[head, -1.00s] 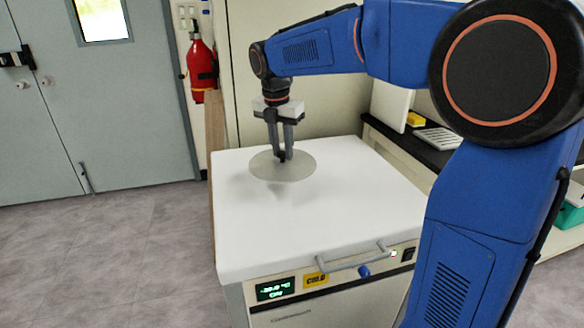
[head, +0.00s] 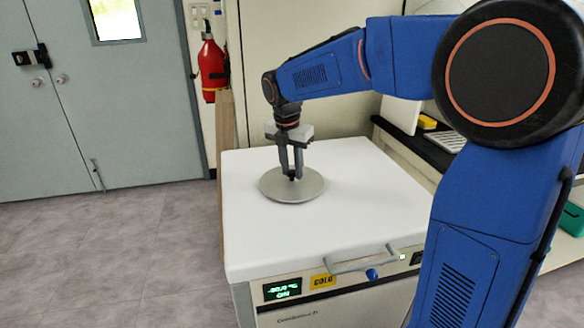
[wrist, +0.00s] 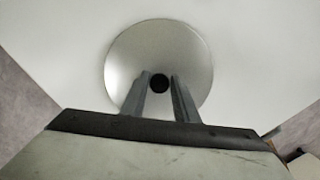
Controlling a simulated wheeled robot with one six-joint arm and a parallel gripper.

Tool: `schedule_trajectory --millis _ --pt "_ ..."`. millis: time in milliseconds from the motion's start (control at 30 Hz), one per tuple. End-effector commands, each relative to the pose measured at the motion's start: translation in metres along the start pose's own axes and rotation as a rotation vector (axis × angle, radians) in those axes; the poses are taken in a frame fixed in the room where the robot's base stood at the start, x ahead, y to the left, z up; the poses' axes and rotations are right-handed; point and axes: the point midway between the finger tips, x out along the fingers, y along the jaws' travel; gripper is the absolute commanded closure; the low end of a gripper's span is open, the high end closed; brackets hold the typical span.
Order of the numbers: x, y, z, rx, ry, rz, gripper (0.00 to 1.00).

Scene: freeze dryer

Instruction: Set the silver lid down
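The silver lid (head: 270,189) is a round metal disc lying flat on the white top of the freeze dryer, toward its back left. A small dark knob stands at its centre. My gripper (head: 292,177) points straight down over the lid, its two fingers on either side of the knob. I see no clear gap under the lid.
The freeze dryer's white top (head: 340,230) is clear around the lid. A handle (head: 362,262) runs along its front edge, above a lit display (head: 282,289). A dark shelf with a keyboard stands at the right. A red fire extinguisher (head: 211,65) hangs behind left.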

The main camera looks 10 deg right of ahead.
Motion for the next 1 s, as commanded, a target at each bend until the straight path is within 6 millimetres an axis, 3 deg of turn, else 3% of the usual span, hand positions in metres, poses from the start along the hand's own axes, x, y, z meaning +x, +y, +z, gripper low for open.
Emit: schedule_trajectory --millis 467,1000 --pt "-0.007 0.000 0.001 0.000 0.000 0.000 0.57" --pt "-0.100 0.000 0.001 0.000 -0.001 0.002 0.57"
